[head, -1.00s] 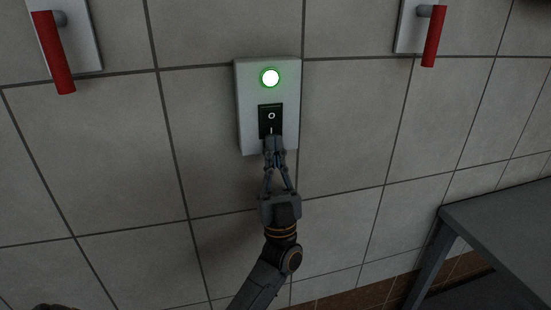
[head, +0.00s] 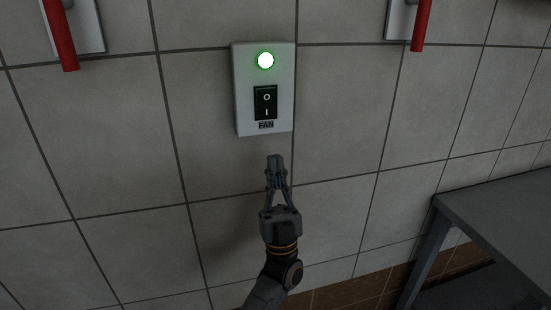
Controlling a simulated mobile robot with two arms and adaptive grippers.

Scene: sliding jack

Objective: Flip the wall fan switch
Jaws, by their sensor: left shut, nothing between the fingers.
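The fan switch box (head: 245,105) is a pale box on the tiled wall, labelled FAN at its lower end. Its black rocker switch (head: 266,103) shows a circle mark above a line mark. Above the rocker, a round light (head: 265,61) glows white with a green rim. My left gripper (head: 275,160) is shut and empty, just below the box in the picture, apart from the rocker. The rocker is in full view. My right gripper is not in view.
Red handles on pale plates show at upper left (head: 60,35) and upper right (head: 421,25). A grey table (head: 500,215) stands at lower right. The wall around the box is clear.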

